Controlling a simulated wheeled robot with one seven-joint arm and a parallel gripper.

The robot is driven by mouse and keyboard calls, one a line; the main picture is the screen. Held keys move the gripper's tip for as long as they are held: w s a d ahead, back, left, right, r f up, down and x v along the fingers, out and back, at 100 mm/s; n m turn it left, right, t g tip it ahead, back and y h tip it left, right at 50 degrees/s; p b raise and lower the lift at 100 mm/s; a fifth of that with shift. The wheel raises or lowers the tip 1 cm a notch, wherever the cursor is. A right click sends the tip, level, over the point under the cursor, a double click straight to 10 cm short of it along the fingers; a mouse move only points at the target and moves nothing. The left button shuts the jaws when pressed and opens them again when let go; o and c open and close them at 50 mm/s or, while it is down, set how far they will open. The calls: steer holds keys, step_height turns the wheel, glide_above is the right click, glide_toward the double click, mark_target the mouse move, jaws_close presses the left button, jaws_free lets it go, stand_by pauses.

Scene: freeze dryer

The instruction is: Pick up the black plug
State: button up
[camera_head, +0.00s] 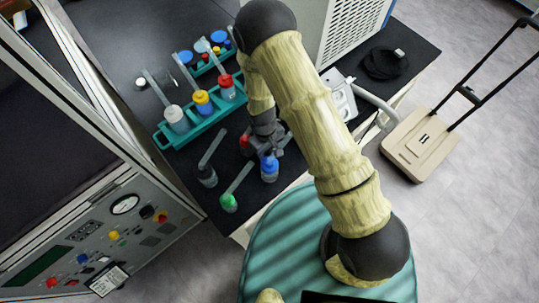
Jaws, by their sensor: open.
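A dark, black-topped piece (207,176) with a grey stem leaning up from it stands on the black bench near its front edge; I take it as the black plug. My gripper (266,150) points down over the bench, to the right of the black plug and apart from it. Its jaws are open. A blue-capped bottle (269,168) is close by the fingers, and a red piece (245,140) shows at their left side. I cannot tell whether the fingers touch either. My arm hides part of the bench behind the gripper.
A green-capped piece (229,203) stands just right of the black plug. A teal rack (190,140) with white, yellow and red bottles is behind, with another rack (203,68) farther back. The control panel (120,235) is at left. A black coiled cable (384,63) lies at right.

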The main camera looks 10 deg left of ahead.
mark_target(269, 152)
jaws_close()
steer(key=shift+r, duration=0.1)
step_height(269, 152, up, 18)
steer(key=b, duration=0.4)
stand_by(0.4)
stand_by(0.4)
